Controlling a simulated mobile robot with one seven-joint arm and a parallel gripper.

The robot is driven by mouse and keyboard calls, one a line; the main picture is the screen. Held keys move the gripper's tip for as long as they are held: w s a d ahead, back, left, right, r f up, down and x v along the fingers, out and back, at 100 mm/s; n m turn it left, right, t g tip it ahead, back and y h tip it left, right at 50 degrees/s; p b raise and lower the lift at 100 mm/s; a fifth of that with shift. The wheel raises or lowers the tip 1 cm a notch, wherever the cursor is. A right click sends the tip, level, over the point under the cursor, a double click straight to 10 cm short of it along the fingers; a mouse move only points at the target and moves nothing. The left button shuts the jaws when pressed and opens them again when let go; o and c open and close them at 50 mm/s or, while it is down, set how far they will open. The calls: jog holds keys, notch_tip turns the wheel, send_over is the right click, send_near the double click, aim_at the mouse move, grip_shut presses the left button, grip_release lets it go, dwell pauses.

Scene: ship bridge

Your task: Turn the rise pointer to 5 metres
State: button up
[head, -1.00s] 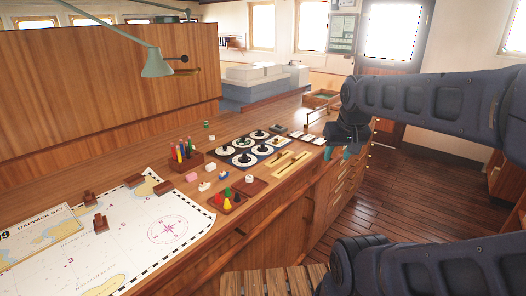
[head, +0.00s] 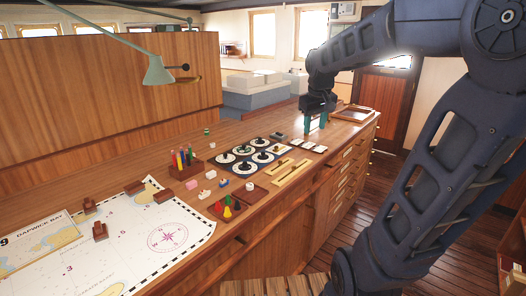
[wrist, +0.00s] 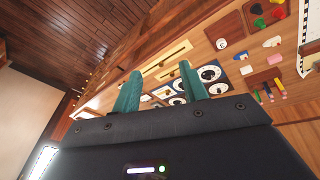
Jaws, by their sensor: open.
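A dark panel with several round white dials and black pointers (head: 263,157) lies flat on the wooden desk, left of my gripper in the head view. Which dial is the rise one, and its figures, are too small to read. Some of the dials (wrist: 210,73) also show in the wrist view, beyond and right of the fingers. My gripper (head: 316,124) is over the desk, right of and beyond the panel, apart from the dials. Its two green fingers (wrist: 160,86) are spread with nothing between them.
Brass-coloured strips (head: 288,173) and white cards (head: 312,147) lie near the panel. A pen holder (head: 185,165), a tray of coloured pieces (head: 228,208) and a chart (head: 130,240) are to the left. A wooden tray (head: 355,113) is at the desk's far end. A lamp (head: 158,70) overhangs the left.

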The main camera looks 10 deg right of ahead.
jog(key=w+a+n+g, duration=0.1)
jog(key=w+a+n, duration=0.25)
jog(key=w, duration=0.95)
jog(key=n+g, duration=0.2)
jog(key=n, duration=0.3)
send_over(263, 154)
jog(key=w, duration=0.1)
notch_tip(263, 154, down, 18)
jog(key=shift+y, duration=0.3)
notch_tip(263, 154, down, 10)
jog(key=shift+w+f, duration=0.1)
jog(key=shift+f, duration=0.1)
grip_shut()
